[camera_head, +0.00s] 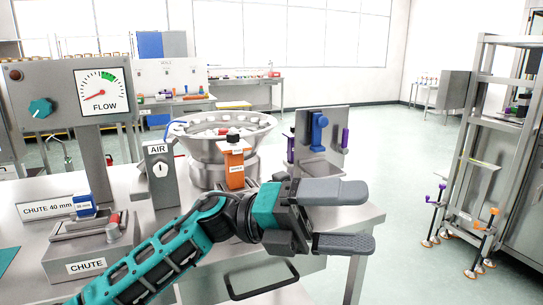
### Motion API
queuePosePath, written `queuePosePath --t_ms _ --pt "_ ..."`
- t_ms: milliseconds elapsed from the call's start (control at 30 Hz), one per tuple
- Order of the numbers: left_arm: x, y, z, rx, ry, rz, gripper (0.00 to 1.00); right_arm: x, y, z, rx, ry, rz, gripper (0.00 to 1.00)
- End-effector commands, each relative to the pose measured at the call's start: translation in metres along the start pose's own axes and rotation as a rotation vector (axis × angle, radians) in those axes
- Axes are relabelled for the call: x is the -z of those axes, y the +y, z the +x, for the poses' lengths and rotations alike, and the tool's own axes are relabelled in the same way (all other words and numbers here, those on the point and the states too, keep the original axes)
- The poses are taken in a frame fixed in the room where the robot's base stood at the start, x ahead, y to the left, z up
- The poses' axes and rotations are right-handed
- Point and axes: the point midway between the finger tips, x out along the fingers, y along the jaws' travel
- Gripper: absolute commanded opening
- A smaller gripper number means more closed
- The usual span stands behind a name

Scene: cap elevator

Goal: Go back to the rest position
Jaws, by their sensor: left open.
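My left arm comes in from the lower left. My left gripper (346,216) is at its end, with two grey fingers pointing right and spread apart. It is open and nothing shows between the fingers. It hangs over the front right edge of the metal table (356,214). Part of the table and the foot of the orange block (234,165) are near or behind the wrist. My right gripper is not in view.
On the table stand a metal bowl feeder (218,175), an AIR switch box (160,172), a FLOW gauge panel (66,95), a CHUTE block (92,250) and an upright plate with a blue part (318,131). A metal rack (484,150) stands right.

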Motion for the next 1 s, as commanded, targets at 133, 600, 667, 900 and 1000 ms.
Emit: queuePosePath --t_ms 133,600,667,900,1000 --pt "-0.013 0.011 -0.024 0.189 -0.302 -0.191 1.0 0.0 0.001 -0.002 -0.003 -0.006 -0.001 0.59" --pt "0.039 0.137 -0.189 0.532 -1.286 -0.891 1.0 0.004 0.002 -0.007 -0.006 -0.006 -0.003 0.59" --pt "0.065 0.159 -0.21 0.551 -1.414 -0.99 1.0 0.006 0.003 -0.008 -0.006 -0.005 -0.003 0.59" --pt "0.202 0.227 -0.274 0.571 -1.883 -1.369 1.0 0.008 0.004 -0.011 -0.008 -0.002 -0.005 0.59" --pt "0.252 0.24 -0.285 0.561 -2.018 -1.482 1.0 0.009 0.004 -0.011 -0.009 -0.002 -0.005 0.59"
